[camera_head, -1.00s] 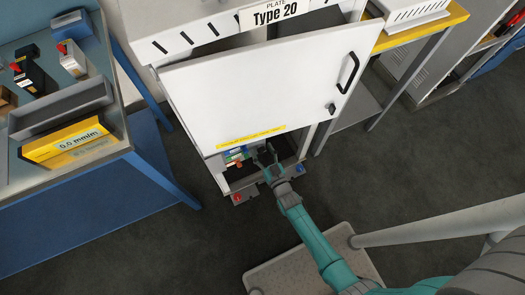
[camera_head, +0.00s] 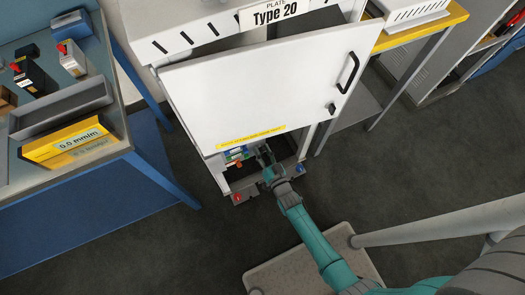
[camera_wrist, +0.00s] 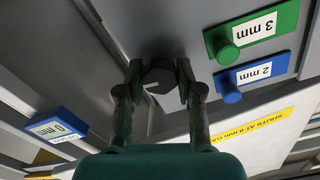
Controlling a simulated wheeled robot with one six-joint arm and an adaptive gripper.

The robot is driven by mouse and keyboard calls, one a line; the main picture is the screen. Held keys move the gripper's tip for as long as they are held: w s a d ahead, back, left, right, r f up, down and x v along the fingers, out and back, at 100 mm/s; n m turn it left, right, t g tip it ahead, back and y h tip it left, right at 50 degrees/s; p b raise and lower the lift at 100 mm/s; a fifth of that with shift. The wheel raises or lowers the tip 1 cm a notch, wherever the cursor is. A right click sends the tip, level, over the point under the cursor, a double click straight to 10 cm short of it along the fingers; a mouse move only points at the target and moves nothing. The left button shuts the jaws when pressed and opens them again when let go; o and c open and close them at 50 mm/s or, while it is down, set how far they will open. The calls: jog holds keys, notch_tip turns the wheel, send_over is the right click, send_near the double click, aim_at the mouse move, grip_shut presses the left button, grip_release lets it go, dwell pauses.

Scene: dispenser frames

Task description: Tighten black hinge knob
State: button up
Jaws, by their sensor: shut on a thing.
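My gripper (camera_head: 264,157) reaches into the low opening under the white cabinet door in the head view. In the wrist view, my gripper (camera_wrist: 160,72) is shut on a dark, faceted knob (camera_wrist: 157,79), with one finger on each side of it. I take this to be the black hinge knob. Its sides are partly hidden by the fingers. In the head view the knob cannot be made out. The white door (camera_head: 255,90) stands ajar above the gripper, with a black handle (camera_head: 348,72) at its right.
In the wrist view, a green "3 mm" plate (camera_wrist: 285,22) and a blue "2 mm" plate (camera_wrist: 278,66) lie right of the fingers. A blue "0 mm" block (camera_wrist: 70,119) is at left. A blue-framed bench (camera_head: 150,165) stands left; open dark floor (camera_head: 130,240) lies in front.

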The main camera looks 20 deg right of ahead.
jog(key=m, duration=0.4)
jog(key=shift+m, duration=0.3)
jog(key=m, duration=0.3)
jog(key=shift+d+m, duration=0.1)
jog(key=shift+m, duration=0.3)
jog(key=m, duration=0.4)
jog(key=shift+m, duration=2.1)
jog(key=shift+f, duration=0.1)
jog(key=o, duration=1.2)
jog(key=shift+c, duration=0.2)
jog(key=s, duration=1.2)
